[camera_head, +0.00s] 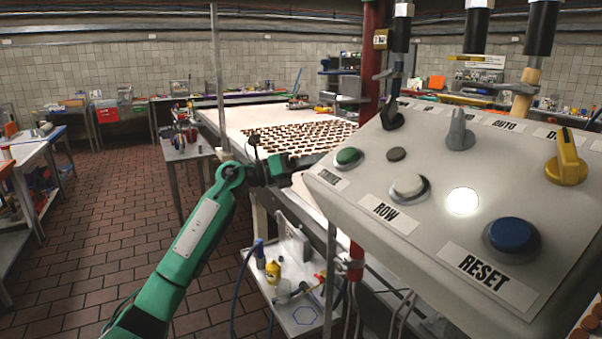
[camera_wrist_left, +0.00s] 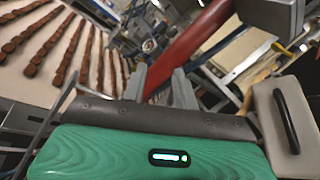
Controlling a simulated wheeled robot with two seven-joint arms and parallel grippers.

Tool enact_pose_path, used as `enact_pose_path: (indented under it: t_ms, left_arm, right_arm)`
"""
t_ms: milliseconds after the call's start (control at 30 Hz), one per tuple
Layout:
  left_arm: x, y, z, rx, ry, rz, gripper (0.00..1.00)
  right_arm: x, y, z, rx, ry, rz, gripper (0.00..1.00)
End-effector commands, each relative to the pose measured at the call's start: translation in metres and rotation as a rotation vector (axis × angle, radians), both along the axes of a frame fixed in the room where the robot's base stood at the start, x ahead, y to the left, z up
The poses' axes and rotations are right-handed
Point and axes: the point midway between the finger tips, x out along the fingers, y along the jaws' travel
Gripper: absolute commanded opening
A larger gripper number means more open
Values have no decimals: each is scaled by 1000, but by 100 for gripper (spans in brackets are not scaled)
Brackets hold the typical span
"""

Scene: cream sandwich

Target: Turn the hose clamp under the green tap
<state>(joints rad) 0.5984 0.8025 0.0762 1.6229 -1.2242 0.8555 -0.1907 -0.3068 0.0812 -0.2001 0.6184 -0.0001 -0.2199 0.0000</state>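My left arm is green and comes in from the bottom left of the head view. Its dark gripper (camera_head: 283,165) is small there, beside the near edge of the table. In the left wrist view the two grey fingers of my left gripper (camera_wrist_left: 158,82) stand apart, with nothing visibly held between them. A red pipe (camera_wrist_left: 190,45) slants behind the fingertips; a red vertical pipe (camera_head: 372,75) also shows in the head view. I cannot make out a green tap or a hose clamp for certain in either view. My right gripper is not in view.
A large control panel (camera_head: 385,225) with buttons and knobs fills the right of the head view. Rows of brown pieces (camera_head: 300,137) lie on a pale table (camera_head: 245,115). A small shelf (camera_head: 300,315) with a yellow bottle (camera_head: 273,272) is below. Tiled floor (camera_head: 100,250) is clear at left.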

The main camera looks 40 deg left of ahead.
Motion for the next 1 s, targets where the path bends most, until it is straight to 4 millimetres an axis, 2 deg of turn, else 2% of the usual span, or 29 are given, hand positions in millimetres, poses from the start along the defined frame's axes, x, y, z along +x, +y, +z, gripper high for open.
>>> enact_pose_path:
  t_ms: [100,300,700,733,867,1000]
  left_arm:
    - [9,2,-18,-67,39,0,29]
    - [19,5,-38,-144,81,2,29]
    - [22,6,-45,-169,94,4,29]
    - [21,6,-45,-168,93,4,31]
    - [20,7,-40,-169,92,6,57]
    - [15,13,-17,-179,90,23,59]
  right_arm:
    - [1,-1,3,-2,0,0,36]
    - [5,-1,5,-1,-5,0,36]
    - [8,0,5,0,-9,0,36]
    - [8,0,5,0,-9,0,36]
    - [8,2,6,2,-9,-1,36]
    - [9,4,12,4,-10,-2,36]
